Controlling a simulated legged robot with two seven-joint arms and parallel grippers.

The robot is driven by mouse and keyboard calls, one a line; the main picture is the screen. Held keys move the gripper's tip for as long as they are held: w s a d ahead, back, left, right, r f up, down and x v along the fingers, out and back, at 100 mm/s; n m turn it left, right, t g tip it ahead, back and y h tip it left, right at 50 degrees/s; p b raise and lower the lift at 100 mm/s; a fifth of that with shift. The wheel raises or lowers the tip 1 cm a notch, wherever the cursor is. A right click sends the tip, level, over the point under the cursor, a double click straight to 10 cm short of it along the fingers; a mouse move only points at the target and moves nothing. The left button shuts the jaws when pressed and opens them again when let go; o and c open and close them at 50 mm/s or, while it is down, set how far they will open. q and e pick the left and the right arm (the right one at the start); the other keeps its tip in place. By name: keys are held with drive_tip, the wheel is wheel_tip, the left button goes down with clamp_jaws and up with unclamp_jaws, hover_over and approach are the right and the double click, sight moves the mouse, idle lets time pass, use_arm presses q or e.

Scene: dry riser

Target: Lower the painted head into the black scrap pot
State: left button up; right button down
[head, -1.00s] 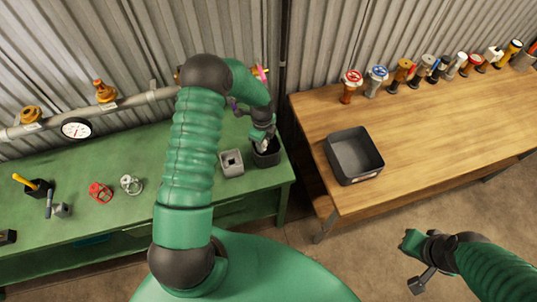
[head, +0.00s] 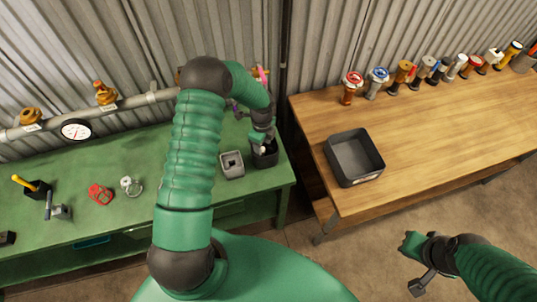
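The black scrap pot (head: 268,160) stands at the right end of the green bench. My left gripper (head: 260,146) points down at the pot's mouth, with its tips at or just inside the rim. A small pale patch shows at its fingertips. I cannot tell whether that is the painted head or part of the gripper. The painted head is not clearly seen, and the finger gap is too small to judge. My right gripper (head: 408,246) is out over the floor at lower right, away from both benches. Its finger opening is unclear.
A grey square block with a hole (head: 232,165) stands just left of the pot. Red (head: 100,194) and silver (head: 132,187) fittings lie farther left on the green bench. A black tray (head: 354,157) and a row of valves stand on the wooden bench. A pipe with a gauge (head: 75,130) runs behind.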

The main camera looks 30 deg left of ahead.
use_arm(q)
drive_tip(key=shift+a, duration=0.1)
wheel_tip(320, 180, up, 17)
drive_tip(key=b, duration=0.2)
drive_tip(key=s+d+f+n+t+b, duration=0.1)
drive_tip(key=s+d+n+t, duration=0.1)
drive_tip(key=s+d+n, duration=1.2)
drive_tip(key=s+n, duration=0.1)
drive_tip(key=n, duration=0.2)
drive_tip(key=shift+s+t+b, duration=0.3)
drive_tip(key=shift+s+b, duration=0.1)
drive_tip(key=shift+a, duration=0.2)
drive_tip(key=shift+d, duration=0.1)
